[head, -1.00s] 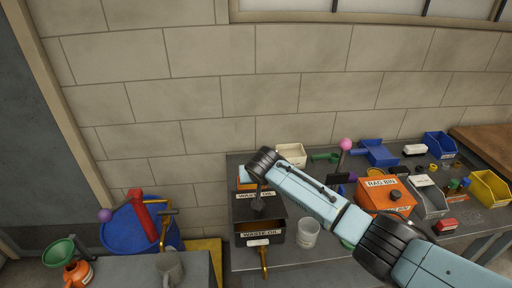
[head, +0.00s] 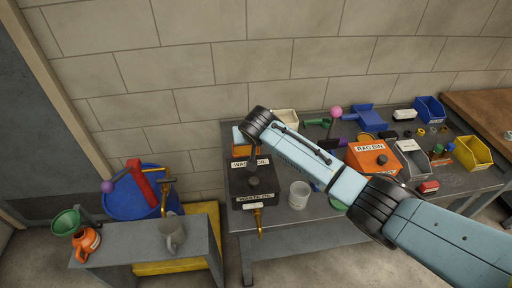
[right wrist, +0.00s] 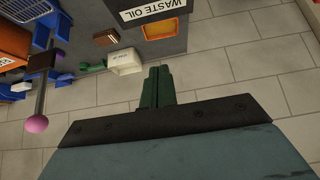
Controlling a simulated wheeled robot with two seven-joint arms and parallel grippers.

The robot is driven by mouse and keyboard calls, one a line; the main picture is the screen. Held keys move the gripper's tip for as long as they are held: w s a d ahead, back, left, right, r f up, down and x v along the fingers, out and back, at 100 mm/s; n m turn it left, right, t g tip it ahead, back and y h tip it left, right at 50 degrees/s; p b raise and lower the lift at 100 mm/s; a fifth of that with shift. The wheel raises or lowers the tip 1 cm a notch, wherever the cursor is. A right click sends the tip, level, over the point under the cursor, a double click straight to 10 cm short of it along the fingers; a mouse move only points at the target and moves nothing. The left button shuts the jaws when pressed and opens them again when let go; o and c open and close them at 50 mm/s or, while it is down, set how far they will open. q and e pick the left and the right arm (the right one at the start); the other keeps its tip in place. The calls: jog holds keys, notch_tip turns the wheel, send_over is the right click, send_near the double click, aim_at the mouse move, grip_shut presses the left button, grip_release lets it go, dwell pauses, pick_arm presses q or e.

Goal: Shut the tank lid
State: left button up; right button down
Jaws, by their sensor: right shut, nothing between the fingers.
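The waste oil tank is a dark box with a brass tap (head: 259,222) at its front, standing at the left end of the bench in the head view. Its dark lid (head: 238,182) has a round knob and lies flat over the top, with no opening visible. "WASTE OIL" labels show at its back and front. My right arm reaches over the tank's back from the right; its gripper is hidden there behind the arm. In the right wrist view the right gripper (right wrist: 157,86) is shut and empty, near a WASTE OIL label (right wrist: 152,9). My left gripper is out of view.
A clear cup (head: 299,194) stands right of the tank. An orange rag bin (head: 372,158), grey, blue and yellow bins fill the bench's right. A grey mug (head: 171,234), orange jug (head: 86,243) and blue drum (head: 125,200) are at left.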

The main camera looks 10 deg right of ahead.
jog(key=s+r, duration=0.2)
jog(key=s, duration=0.6)
jog(key=shift+s, duration=0.15)
jog(key=s+d+f+n+g+y, duration=0.1)
jog(key=s+f, duration=0.2)
jog(key=s, duration=0.4)
jog(key=s+d+f+g+y, duration=0.1)
jog(key=s+f, duration=0.2)
jog(key=s, duration=0.4)
jog(key=s+d+n+g+h, duration=0.1)
jog(key=s+d, duration=0.5)
jog(key=s, duration=0.4)
jog(key=s+d+g+h, duration=0.1)
jog(key=s+d, duration=0.5)
jog(key=s, duration=0.3)
notch_tip(320, 180, down, 34)
jog(key=s+g+b, duration=0.1)
jog(key=s+b, duration=0.1)
jog(key=b, duration=0.7)
jog(key=s+d+f+b, duration=0.1)
jog(key=s+f+b, duration=0.2)
jog(key=s+f, duration=0.5)
jog(key=s+d+f+g+b, duration=0.1)
jog(key=s+f+b, duration=0.2)
jog(key=s+f, duration=0.5)
notch_tip(320, 180, down, 5)
jog(key=shift+d+g, duration=0.25)
jog(key=shift+g, duration=0.05)
